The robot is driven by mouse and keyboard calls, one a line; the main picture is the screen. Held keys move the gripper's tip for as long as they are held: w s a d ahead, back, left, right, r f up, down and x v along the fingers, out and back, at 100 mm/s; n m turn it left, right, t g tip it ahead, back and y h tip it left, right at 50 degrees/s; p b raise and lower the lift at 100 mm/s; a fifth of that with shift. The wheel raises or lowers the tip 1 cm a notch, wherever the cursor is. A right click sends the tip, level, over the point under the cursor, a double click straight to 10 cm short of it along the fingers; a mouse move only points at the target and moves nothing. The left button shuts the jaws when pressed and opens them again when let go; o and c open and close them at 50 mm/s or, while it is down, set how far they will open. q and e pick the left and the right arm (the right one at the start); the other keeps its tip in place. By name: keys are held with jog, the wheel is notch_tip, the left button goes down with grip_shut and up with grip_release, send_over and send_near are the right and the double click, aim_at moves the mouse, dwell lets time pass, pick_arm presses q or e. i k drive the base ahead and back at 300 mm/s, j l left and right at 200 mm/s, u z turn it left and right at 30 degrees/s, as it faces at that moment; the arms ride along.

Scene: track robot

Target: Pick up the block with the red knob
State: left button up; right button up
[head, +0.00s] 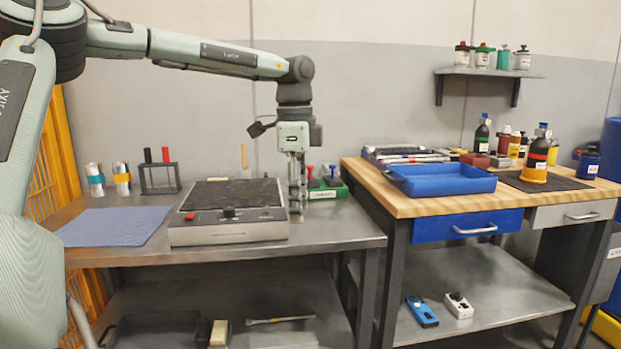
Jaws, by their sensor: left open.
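My left gripper (297,208) points straight down over the right part of the metal table, at the right end of the grey plate device. It is open, and I see nothing between its fingers. Just right of it, a small dark block with a red knob (311,175) shows at a labelled green tray (327,194). The gripper partly hides this block and the tray's left end. Beside it on the right is another dark block with a blue knob (333,173). My right gripper is out of view.
The grey device (228,232) has a black top and its own red front knob. A blue mat (113,227), metallic cups and a tube rack (160,177) stand left. A wooden-topped bench with a blue tray (440,180) and bottles stands right.

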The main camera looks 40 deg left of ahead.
aim_at(312, 184)
jog(key=i+j, duration=0.65)
jog(key=j, duration=0.15)
jog(key=i+j, duration=0.65)
jog(key=j, duration=0.15)
